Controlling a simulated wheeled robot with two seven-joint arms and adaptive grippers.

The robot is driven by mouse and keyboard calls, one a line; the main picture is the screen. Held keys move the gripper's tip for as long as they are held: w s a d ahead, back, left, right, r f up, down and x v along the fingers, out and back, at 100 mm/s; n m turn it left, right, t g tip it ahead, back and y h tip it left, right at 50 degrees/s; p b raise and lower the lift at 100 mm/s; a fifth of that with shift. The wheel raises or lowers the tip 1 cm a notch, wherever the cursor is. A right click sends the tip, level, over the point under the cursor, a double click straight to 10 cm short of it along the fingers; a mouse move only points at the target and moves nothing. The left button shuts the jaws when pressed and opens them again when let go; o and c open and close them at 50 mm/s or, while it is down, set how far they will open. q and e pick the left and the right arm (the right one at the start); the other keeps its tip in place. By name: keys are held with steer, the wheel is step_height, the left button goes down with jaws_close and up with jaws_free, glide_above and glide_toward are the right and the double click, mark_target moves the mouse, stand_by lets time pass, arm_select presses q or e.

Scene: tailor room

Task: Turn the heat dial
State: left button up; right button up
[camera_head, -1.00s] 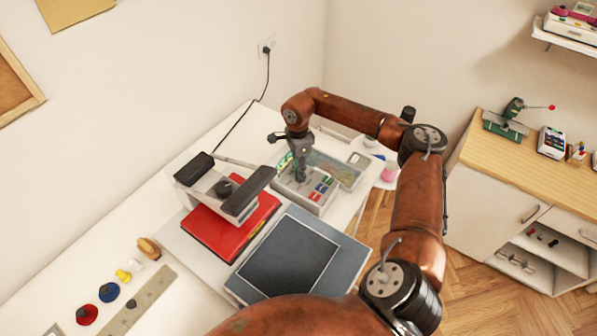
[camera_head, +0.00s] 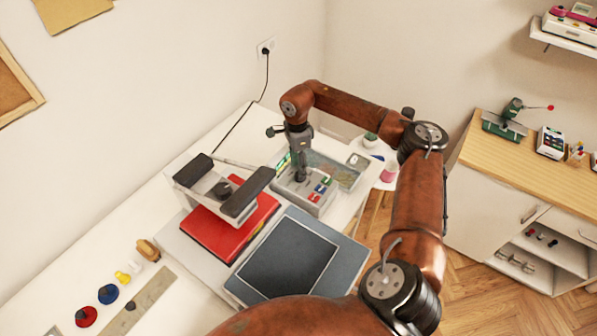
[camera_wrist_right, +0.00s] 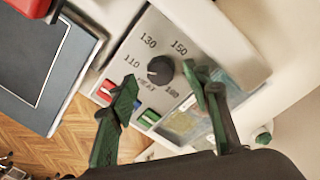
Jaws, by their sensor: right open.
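The heat dial (camera_wrist_right: 160,70) is a round dark knob on a pale control panel (camera_wrist_right: 137,48) marked 110, 130, 150, 180 and HEAT in the right wrist view. My right gripper (camera_wrist_right: 165,88) is open, with one green-dark finger on each side of the dial in that view. Whether the fingers touch the dial I cannot tell. In the head view my right gripper (camera_head: 302,178) points down over the control box (camera_head: 318,208), and the dial is hidden beneath it. My left gripper is not in view.
A heat press with a dark-handled upper part (camera_head: 222,190) stands left of the box, with a red plate (camera_head: 228,236) under it. A grey-blue pad (camera_head: 345,262) lies in front. A clear tray (camera_head: 349,172) sits right behind the box. Colored buttons are on the box.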

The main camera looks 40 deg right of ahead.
step_height(320, 180, up, 9)
steer(key=shift+w, duration=0.25)
steer(key=shift+r, duration=0.15)
stand_by(0.4)
